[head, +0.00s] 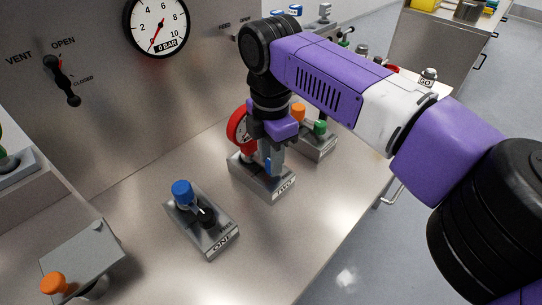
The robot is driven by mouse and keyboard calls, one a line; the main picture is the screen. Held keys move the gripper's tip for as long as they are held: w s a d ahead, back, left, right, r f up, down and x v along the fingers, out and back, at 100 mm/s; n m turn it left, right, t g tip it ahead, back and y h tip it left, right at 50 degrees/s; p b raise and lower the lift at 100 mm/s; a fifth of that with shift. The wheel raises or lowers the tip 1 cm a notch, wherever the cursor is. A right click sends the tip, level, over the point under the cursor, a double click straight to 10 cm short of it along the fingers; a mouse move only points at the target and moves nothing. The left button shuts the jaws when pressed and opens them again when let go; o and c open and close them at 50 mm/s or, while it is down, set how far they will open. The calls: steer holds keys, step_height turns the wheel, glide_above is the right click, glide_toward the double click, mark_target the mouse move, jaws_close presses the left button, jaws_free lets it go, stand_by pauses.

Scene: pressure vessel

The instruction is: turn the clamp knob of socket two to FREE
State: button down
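Socket two (246,176) is a grey metal block on the bench, with the label TWO on its front face. A red-rimmed gauge (238,127) stands upright at its back left. My gripper (272,168) points down over the front part of the block, with its fingers low and close to the top. A bit of blue shows beside the fingers; I cannot tell what it belongs to. The clamp knob is hidden behind my gripper, so its setting cannot be read. Whether the fingers are open or shut on it cannot be told.
Socket one (222,244), with a blue-topped part (182,190) and black knob (207,215), stands front left. Another socket (318,147) with orange and green parts is behind right. A panel with a pressure gauge (157,26) and vent lever (62,80) rises behind. Bench front is clear.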

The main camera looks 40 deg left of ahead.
steer(key=shift+r+p, duration=0.1)
steer(key=shift+p, duration=0.3)
steer(key=shift+m+p, duration=0.7)
steer(key=m+p, duration=0.2)
steer(key=shift+a+r+p, duration=0.1)
steer(key=shift+p, duration=0.2)
steer(key=m+p, duration=0.4)
steer(key=m, duration=0.1)
steer(key=shift+m, duration=0.4)
steer(key=m+p, duration=0.3)
steer(key=m, duration=0.1)
steer(key=shift+w, duration=0.1)
steer(key=m+p, duration=0.2)
steer(key=m, duration=0.2)
steer(key=shift+w, duration=0.1)
steer(key=shift+m, duration=0.5)
steer(key=c, duration=1.1)
jaws_free()
